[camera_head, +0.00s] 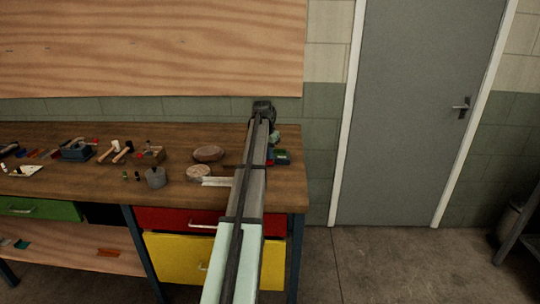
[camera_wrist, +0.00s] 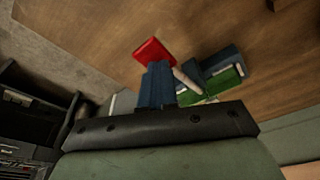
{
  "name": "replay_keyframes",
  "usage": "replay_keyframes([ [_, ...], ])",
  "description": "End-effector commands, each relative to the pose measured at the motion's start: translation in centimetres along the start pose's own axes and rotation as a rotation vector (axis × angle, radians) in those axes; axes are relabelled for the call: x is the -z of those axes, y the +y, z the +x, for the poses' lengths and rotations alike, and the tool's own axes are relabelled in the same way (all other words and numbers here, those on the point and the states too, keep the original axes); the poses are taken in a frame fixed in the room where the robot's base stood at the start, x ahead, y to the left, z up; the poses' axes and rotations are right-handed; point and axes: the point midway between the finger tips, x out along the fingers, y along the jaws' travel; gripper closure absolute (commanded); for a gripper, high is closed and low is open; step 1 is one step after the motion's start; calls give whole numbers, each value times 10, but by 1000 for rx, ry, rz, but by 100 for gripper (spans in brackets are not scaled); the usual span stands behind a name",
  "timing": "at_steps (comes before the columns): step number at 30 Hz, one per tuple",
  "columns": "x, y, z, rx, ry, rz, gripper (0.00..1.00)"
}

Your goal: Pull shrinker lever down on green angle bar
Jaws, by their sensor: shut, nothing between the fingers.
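The shrinker, a small blue machine (camera_head: 283,156) with red and green parts, stands at the right end of the bench, partly hidden behind my arm. In the wrist view its blue body (camera_wrist: 222,62) lies beside a green bar (camera_wrist: 226,82), which looks like the angle bar. A pale rod (camera_wrist: 187,80), perhaps the lever, runs beside them. My gripper (camera_wrist: 157,70) is shut and empty, its dark blue fingers pointing toward a red piece (camera_wrist: 152,51). Whether they touch it I cannot tell. In the head view the fingers are hidden.
The wooden bench (camera_head: 100,185) carries a grey cylinder (camera_head: 156,178), round discs (camera_head: 208,153), mallets (camera_head: 122,152) and a pale angled strip (camera_head: 215,181) beside my arm. A wood panel (camera_head: 150,50) is above. The floor before the door (camera_head: 420,110) is clear.

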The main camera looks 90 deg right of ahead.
Motion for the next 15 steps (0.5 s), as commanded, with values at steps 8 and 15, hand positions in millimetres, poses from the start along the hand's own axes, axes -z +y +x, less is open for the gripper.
replay_keyframes([
  [8, -1, 0, 12, 1, 2, 0, 100],
  [15, -3, 0, 21, 1, 3, 1, 100],
])
